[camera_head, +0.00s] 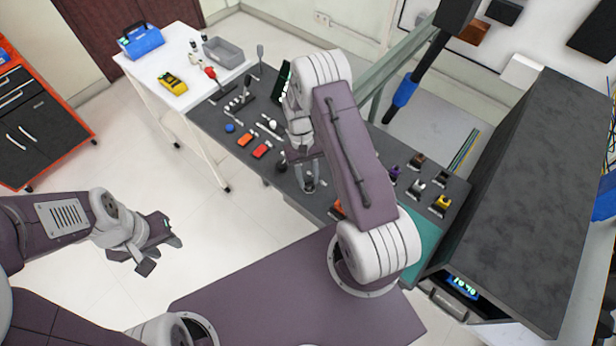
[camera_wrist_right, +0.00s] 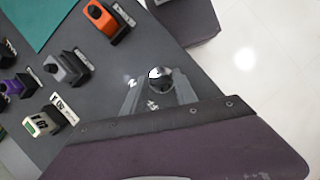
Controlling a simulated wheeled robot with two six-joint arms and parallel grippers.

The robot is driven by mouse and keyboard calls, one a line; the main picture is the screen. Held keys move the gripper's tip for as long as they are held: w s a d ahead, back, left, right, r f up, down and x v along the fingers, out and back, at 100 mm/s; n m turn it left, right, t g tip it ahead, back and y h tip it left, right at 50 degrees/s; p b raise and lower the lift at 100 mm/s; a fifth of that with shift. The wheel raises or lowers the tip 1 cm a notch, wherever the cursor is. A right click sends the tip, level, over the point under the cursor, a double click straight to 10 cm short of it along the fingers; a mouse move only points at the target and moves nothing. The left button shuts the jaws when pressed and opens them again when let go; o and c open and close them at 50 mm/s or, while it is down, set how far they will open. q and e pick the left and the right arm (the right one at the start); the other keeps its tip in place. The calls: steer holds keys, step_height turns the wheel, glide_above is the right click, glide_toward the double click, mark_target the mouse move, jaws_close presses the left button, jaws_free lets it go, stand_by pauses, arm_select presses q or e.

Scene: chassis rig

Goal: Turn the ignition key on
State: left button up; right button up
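A round, shiny dark-and-silver knob-like piece (camera_wrist_right: 160,80) stands on the dark panel in the right wrist view; I cannot tell for certain that it is the ignition key. My right gripper (camera_wrist_right: 158,95) has its two grey fingers apart, one on each side of this piece, with panel showing between them. Contact is not clear. In the head view the right gripper (camera_head: 309,182) points down at the panel (camera_head: 205,113), partly hidden by my right arm. My left gripper (camera_head: 160,256) is open and empty over the floor, away from the panel.
Near the right gripper are an orange switch (camera_wrist_right: 101,17), a grey one (camera_wrist_right: 66,68) and a white-green one (camera_wrist_right: 42,124). Red blocks (camera_head: 262,151) and levers (camera_head: 240,95) stand further left on the panel. A white table (camera_head: 150,72) adjoins it. A large dark box (camera_head: 535,190) stands right.

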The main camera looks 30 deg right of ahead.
steer(key=shift+o, duration=0.9)
steer(key=shift+w+r, duration=0.2)
steer(key=shift+r, duration=0.1)
steer(key=b+v, duration=0.1)
steer(key=v, duration=0.7)
steer(key=shift+r+b, duration=0.25)
steer(key=shift+b, duration=0.05)
steer(key=shift+s, duration=0.1)
